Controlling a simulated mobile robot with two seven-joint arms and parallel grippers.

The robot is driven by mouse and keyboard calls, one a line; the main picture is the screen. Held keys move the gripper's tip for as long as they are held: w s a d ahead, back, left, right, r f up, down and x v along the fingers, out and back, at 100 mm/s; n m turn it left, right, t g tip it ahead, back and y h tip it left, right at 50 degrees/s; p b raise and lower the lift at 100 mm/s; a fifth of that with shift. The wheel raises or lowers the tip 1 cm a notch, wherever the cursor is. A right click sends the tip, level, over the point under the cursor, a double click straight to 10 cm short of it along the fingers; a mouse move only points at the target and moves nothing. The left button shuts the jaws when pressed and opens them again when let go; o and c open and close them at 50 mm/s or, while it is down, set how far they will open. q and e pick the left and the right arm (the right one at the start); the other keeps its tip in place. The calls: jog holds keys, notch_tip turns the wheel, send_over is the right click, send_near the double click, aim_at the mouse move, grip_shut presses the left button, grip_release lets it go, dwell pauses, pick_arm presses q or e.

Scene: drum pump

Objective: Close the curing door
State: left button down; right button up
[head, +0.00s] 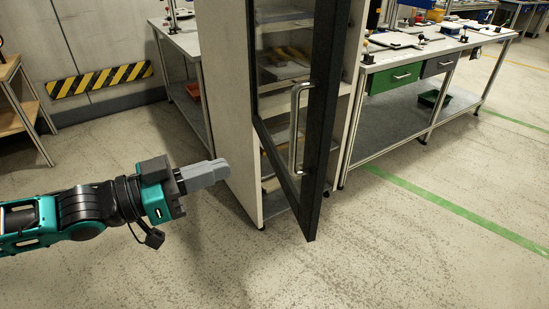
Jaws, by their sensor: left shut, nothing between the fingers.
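The curing door (327,115) is a dark-framed glass door standing ajar on a tall pale cabinet (226,90). Its free edge swings out toward me, and a metal bar handle (294,130) is on it. Shelves with items show through the glass and the gap. My left gripper (226,168) comes in from the left with its grey fingers shut and empty. In the picture its tips lie close to the cabinet's left side, left of the door; I cannot tell whether they touch it. My right gripper is not in view.
A workbench with a green drawer (394,78) stands right of the cabinet. Another bench (183,40) is behind on the left, and a wooden shelf (14,97) is at the left edge. The floor (390,250) in front and to the right is clear.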

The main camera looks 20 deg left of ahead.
pick_arm(q)
jog(key=b+x, duration=0.2)
jog(key=x, duration=0.9)
jog(key=shift+b, duration=0.3)
dwell(0.3)
jog(key=shift+w+d, duration=0.15)
jog(key=shift+d, duration=0.05)
